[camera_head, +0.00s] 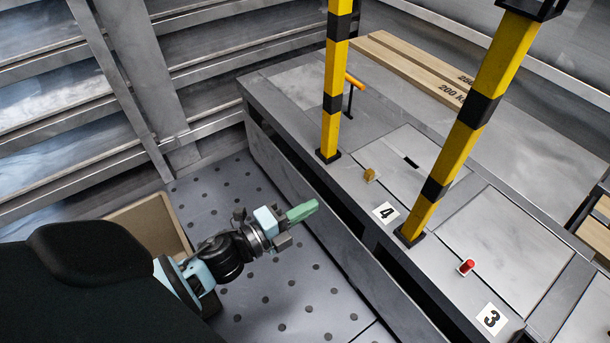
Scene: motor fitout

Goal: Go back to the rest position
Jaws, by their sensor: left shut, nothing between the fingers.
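My left gripper (303,210) shows near the middle of the head view, with green fingers pressed together and nothing between them. Its arm comes in from the lower left, with a black and pale blue wrist. The gripper hangs over the perforated grey floor, in front of the long grey metal bench, and points toward it. I cannot tell how far it is from the bench side. My right gripper is not in view.
A tan box (150,222) stands behind my arm. Perforated floor (300,290) is clear below the gripper.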

